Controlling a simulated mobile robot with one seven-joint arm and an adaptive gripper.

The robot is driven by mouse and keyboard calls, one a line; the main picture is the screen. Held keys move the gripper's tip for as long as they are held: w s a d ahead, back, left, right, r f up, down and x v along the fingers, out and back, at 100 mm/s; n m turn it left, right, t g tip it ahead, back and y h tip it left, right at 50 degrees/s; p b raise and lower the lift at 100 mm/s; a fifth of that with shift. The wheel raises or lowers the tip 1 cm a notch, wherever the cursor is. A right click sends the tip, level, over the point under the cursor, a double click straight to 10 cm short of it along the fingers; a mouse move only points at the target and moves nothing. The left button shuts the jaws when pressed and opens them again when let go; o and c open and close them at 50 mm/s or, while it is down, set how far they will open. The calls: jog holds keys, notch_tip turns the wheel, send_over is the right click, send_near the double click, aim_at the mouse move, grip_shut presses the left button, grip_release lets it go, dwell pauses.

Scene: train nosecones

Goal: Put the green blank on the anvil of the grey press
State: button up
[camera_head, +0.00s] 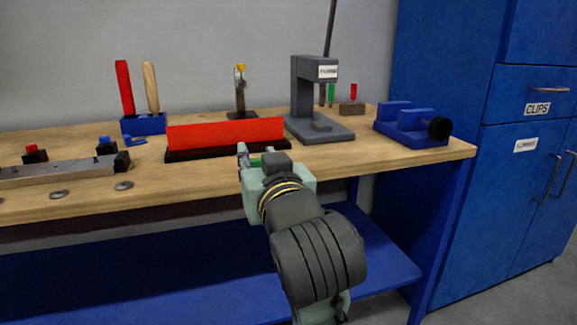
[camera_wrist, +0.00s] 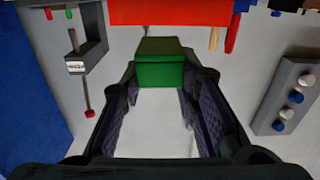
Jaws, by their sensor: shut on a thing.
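My gripper (camera_head: 254,160) is in front of the red bar at the middle of the bench, to the left of and nearer than the grey press. In the wrist view my gripper (camera_wrist: 160,82) is shut on the green blank (camera_wrist: 160,66), a block held between its fingertips. Only a sliver of the green blank (camera_head: 255,162) shows in the head view. The grey press (camera_head: 302,95) stands at the bench's right part, with a small anvil (camera_head: 320,126) low on its base under the head. The press also shows at upper left in the wrist view (camera_wrist: 92,30). The anvil looks empty.
A red bar on a black base (camera_head: 226,132) lies left of the press. A blue vise (camera_head: 410,124) stands to its right. A brown block (camera_head: 352,109) is behind the press. Upright tools in a blue holder (camera_head: 143,124) and a grey bar (camera_head: 58,170) are left.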

jog(key=w+d+p, duration=0.1)
jog(key=w+p, duration=0.3)
jog(key=w+d+f+p, duration=0.1)
jog(key=w+d+p, duration=0.1)
jog(key=w+p, duration=0.2)
jog(key=w+d+p, duration=0.1)
jog(key=w+p, duration=0.4)
jog(key=p, duration=0.1)
jog(key=shift+d+f, duration=0.15)
jog(key=shift+d, duration=0.1)
jog(key=shift+w+d, duration=0.25)
jog(key=shift+w, duration=0.4)
jog(key=shift+w+d+f+p, duration=0.1)
jog(key=shift+w+f+p, duration=0.15)
jog(key=shift+f, duration=0.3)
jog(key=shift+w+d+f+p, duration=0.1)
jog(key=shift+w+f, duration=0.1)
jog(key=shift+f, duration=0.35)
jog(key=shift+a+f, duration=0.1)
jog(key=shift+f, duration=0.45)
jog(key=shift+f, duration=0.15)
